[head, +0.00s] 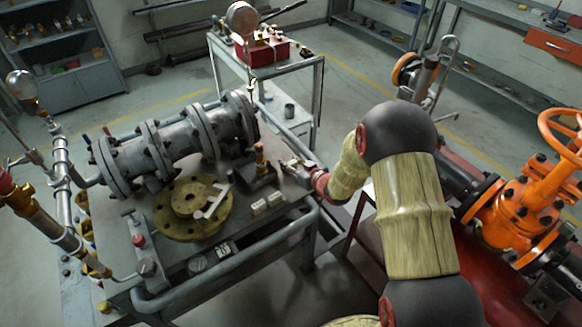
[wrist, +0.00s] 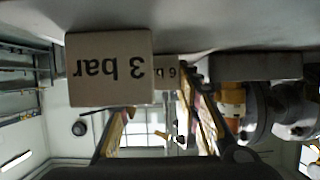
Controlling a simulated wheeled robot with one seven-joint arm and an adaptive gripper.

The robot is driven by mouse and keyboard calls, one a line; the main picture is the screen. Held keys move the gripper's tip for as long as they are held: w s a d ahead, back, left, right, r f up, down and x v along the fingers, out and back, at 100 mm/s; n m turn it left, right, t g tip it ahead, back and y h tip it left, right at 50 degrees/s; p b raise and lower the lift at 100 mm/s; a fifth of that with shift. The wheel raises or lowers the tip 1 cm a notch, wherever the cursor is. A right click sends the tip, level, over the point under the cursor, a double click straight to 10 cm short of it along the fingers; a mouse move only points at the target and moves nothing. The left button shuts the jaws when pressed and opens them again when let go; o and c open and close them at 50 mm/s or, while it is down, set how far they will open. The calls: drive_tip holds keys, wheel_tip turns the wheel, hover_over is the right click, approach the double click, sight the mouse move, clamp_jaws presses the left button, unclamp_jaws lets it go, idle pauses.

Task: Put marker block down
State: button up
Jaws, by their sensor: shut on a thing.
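My gripper (head: 296,168) reaches over the bench from the right in the head view. The wrist view is upside down, with the bench top along the upper edge. There, the fingers (wrist: 168,80) converge on a small pale marker block (wrist: 167,72) with "6 b" visible, and appear shut on it. It is close to the bench surface; I cannot tell whether it touches. A larger-looking pale block marked "3 bar" (wrist: 110,68) is nearer the camera and hides part of the left finger. In the head view, two pale blocks (head: 258,207) (head: 275,198) sit on the bench; their labels are unreadable.
A brass fitting on a dark base (head: 262,166) stands just left of my gripper. A yellowish flange (head: 192,207) with a pale tool on it lies further left. A grey flanged pipe (head: 180,145) fills the bench's back. An orange valve (head: 520,205) stands right.

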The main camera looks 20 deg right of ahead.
drive_tip(key=shift+f, duration=0.1)
drive_tip(key=o, duration=0.9)
drive_tip(key=shift+o, duration=0.3)
